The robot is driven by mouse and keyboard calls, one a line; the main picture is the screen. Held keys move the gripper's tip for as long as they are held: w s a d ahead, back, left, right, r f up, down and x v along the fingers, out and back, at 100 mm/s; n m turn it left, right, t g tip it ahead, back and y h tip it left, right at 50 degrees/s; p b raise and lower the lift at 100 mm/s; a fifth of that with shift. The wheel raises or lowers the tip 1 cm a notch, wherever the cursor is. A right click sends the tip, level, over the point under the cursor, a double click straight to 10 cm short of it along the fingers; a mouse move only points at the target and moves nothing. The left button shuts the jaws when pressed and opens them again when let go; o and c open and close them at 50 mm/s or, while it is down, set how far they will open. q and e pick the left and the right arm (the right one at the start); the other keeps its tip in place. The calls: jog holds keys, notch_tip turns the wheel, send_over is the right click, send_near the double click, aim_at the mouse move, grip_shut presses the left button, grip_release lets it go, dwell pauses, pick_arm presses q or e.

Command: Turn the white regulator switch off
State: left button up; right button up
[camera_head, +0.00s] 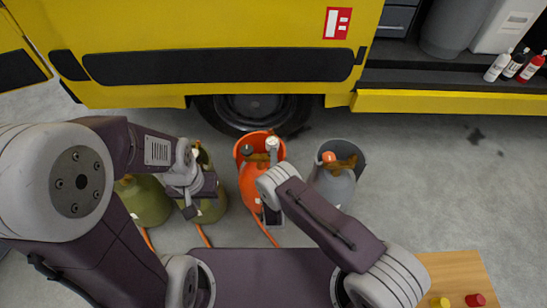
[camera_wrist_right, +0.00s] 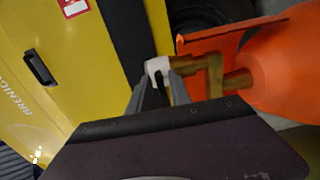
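The white regulator switch (camera_head: 272,143) sits at the top of the orange cylinder (camera_head: 252,185), on a brass-coloured valve. In the right wrist view the white switch (camera_wrist_right: 157,66) shows at the tips of my right gripper (camera_wrist_right: 157,78), beside the brass valve (camera_wrist_right: 213,75). The two fingers are apart around the switch, but I cannot tell whether they press on it. In the head view my right wrist hides part of the orange cylinder. My left gripper (camera_head: 198,196) hangs over the olive cylinders (camera_head: 148,203); its finger opening is unclear.
A grey cylinder (camera_head: 335,183) stands right of the orange one. Orange hoses (camera_head: 264,231) run toward me. The yellow vehicle (camera_head: 220,45) with a dark wheel (camera_head: 250,108) blocks the back. A wooden table (camera_head: 457,273) with coloured knobs is at lower right. The floor (camera_head: 430,190) at right is clear.

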jog(key=s+p, duration=0.3)
jog(key=s, duration=0.6)
dwell(0.4)
